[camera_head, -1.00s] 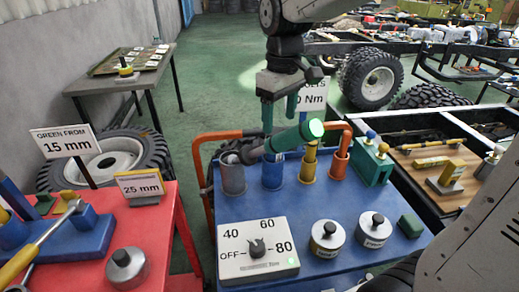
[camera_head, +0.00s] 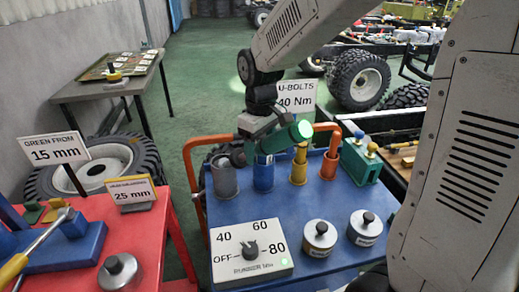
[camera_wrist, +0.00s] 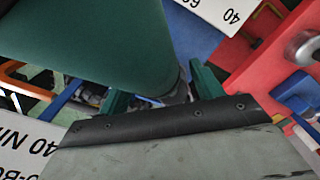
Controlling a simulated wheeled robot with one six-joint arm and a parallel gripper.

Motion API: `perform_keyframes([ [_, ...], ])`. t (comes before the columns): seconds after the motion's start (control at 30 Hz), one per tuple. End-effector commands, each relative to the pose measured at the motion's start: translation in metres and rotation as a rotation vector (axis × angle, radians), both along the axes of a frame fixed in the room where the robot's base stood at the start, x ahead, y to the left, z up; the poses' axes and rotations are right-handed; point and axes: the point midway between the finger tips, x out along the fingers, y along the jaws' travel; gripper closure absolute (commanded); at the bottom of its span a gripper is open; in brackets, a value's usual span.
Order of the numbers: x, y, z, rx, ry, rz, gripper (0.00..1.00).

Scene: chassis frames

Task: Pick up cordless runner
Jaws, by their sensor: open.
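The cordless runner (camera_head: 286,137) is a dark green cylinder with a glowing green end and a dark nose. It lies tilted above the row of sockets at the back of the blue table (camera_head: 333,197). My gripper (camera_head: 252,132) is down at its dark nose end, its fingers mostly hidden in the head view. In the wrist view the green barrel (camera_wrist: 100,45) fills the upper left. My gripper's two green fingers (camera_wrist: 162,92) stand apart there, with the dark nose between or just beyond them. I cannot tell whether they touch it.
Grey, blue, yellow and orange sockets stand close under the runner, beside an orange rail (camera_head: 188,165). A dial box (camera_head: 250,253) and two labelled metal weights (camera_head: 320,238) sit nearer. A red table (camera_head: 150,235) stands at left. My arm hides the right side.

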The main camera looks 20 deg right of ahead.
Motion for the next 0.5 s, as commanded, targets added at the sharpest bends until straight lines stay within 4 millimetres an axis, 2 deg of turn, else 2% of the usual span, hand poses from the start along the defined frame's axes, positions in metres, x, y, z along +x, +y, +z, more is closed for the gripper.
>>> perform_keyframes([
  [0.07,0.0,0.0,0.0002,0.0,0.0,0.0,0.34],
  [0.3,0.0,0.0,0.0003,0.0,0.0,0.0,1.0],
  [0.5,0.0006,0.0001,0.0012,0.0,-0.002,0.0,1.0],
])
